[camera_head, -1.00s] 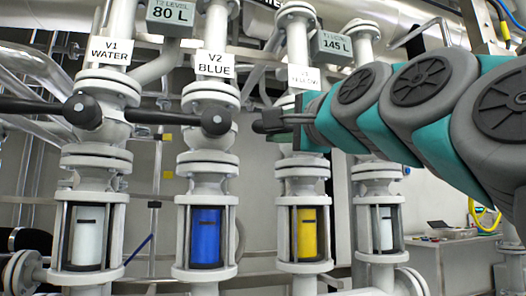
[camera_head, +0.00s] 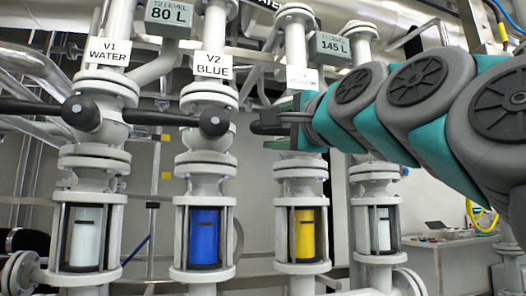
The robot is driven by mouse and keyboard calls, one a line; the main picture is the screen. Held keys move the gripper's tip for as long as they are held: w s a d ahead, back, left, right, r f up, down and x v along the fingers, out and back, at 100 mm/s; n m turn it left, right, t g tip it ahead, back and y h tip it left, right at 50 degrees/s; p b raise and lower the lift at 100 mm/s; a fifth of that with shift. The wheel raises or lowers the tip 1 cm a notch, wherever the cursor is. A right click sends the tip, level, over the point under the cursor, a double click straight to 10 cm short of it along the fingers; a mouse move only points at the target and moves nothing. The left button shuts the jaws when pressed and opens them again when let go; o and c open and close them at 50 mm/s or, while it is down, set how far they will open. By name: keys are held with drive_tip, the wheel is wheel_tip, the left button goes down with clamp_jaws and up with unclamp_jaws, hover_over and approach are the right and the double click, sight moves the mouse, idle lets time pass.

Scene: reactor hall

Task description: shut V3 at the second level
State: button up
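V3 is the third pipe from the left. Its white label (camera_head: 302,78) is partly covered by my arm, and its sight glass (camera_head: 306,233) shows yellow. My gripper (camera_head: 272,122) is at the V3 valve body, seen side-on. Dark parts there overlap, so I cannot tell the V3 handle from the fingers, or whether they are shut on it. Two grey level displays read 80 L (camera_head: 169,14) and 145 L (camera_head: 335,47). Their small title lines are hard to read.
V1 WATER (camera_head: 107,52) and V2 BLUE (camera_head: 212,66) stand to the left, with black levers (camera_head: 165,118) pointing left. The V2 sight glass (camera_head: 204,237) is blue. A fourth pipe with a pale sight glass (camera_head: 382,230) stands to the right. A bench (camera_head: 450,250) is behind.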

drive_tip(key=b+v, duration=0.1)
drive_tip(key=v, duration=0.6)
drive_tip(key=shift+s+d, duration=0.15)
drive_tip(key=shift+s, duration=0.2)
drive_tip(key=shift+f, duration=0.1)
drive_tip(key=w+a+f+n+g+h, duration=0.1)
drive_tip(key=w+f+g, duration=0.15)
drive_tip(key=f, duration=0.65)
drive_tip(key=w+a+f+n+g+h, duration=0.1)
drive_tip(key=w+f+n+g, duration=0.15)
drive_tip(key=f, duration=0.65)
wheel_tip(320, 180, down, 24)
drive_tip(key=s+d+n+g+h, duration=0.2)
drive_tip(key=n+g+h, duration=0.1)
drive_tip(key=g, duration=0.2)
drive_tip(key=s+d+f+n+g+h, duration=0.1)
drive_tip(key=s+d+f+n+g, duration=0.1)
drive_tip(key=s+f, duration=0.5)
drive_tip(key=s+d+f+n+g+h, duration=0.1)
drive_tip(key=s+d+f+n+g, duration=0.1)
drive_tip(key=s+f, duration=0.6)
drive_tip(key=s+d+f+n+g+h, duration=0.1)
drive_tip(key=s+d+f+g, duration=0.3)
drive_tip(key=f, duration=0.6)
drive_tip(key=s+n+g, duration=0.1)
drive_tip(key=s+g, duration=0.1)
drive_tip(key=s, duration=0.1)
drive_tip(key=shift+s+d+f+h, duration=0.2)
drive_tip(key=shift+s+f+h, duration=0.2)
